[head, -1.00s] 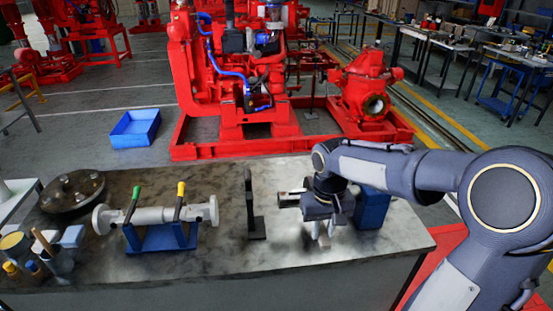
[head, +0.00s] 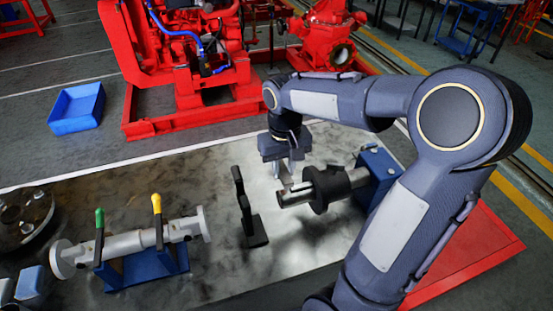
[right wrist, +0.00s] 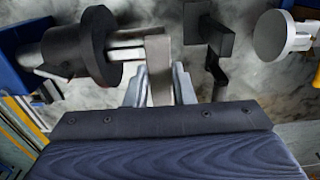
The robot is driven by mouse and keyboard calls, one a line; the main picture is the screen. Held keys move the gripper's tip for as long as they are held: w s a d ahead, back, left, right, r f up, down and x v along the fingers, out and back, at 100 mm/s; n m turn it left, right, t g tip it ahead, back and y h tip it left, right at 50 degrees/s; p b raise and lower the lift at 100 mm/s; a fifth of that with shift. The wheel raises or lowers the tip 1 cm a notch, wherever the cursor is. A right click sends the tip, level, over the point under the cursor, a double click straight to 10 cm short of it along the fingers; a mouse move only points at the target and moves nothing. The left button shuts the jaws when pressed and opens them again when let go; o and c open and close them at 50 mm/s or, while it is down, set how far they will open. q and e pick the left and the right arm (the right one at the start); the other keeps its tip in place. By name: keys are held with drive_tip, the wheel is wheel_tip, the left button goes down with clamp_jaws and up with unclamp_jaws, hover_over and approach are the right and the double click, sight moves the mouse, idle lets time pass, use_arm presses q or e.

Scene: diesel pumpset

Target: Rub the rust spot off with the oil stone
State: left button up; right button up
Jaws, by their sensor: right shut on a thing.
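My right gripper (head: 283,180) points down at the free end of a steel shaft (head: 296,194). It is shut on a grey-tan block, the oil stone (right wrist: 159,70), which stands upright between the fingers in the right wrist view. The shaft carries a black collar (head: 322,188) and sits in a blue holder (head: 377,172). In the right wrist view the stone overlaps the shaft's stepped end (right wrist: 126,46); I cannot tell whether they touch. I cannot make out the rust spot clearly. My left gripper is not in view.
A black upright stand (head: 250,215) is just left of the shaft end. Farther left, a flanged grey shaft (head: 135,243) lies on a blue cradle (head: 145,268) with green and yellow handles. The bench top (head: 290,250) is bare in front of the shaft.

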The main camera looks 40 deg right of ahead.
drive_tip(key=b, duration=0.4)
hover_over(282, 191)
drive_tip(key=s, duration=0.1)
drive_tip(key=shift+s+a+f, duration=0.1)
drive_tip(key=shift+f, duration=1.15)
drive_tip(key=shift+a+f, duration=0.1)
drive_tip(key=shift+f, duration=1.1)
drive_tip(key=shift+f+b, duration=0.5)
drive_tip(key=shift+f, duration=0.2)
drive_tip(key=shift+r, duration=0.15)
drive_tip(key=shift+w+d+p, duration=0.15)
drive_tip(key=shift+w+p, duration=0.2)
drive_tip(key=shift+w, duration=0.2)
drive_tip(key=shift+s+a, duration=0.2)
drive_tip(key=shift+s, duration=0.4)
drive_tip(key=shift+s+a, duration=0.15)
drive_tip(key=shift+s, duration=0.4)
drive_tip(key=shift+w+d, duration=0.15)
drive_tip(key=shift+w, duration=0.4)
drive_tip(key=shift+w+d, duration=0.15)
drive_tip(key=shift+w, duration=0.35)
drive_tip(key=shift+f, duration=0.25)
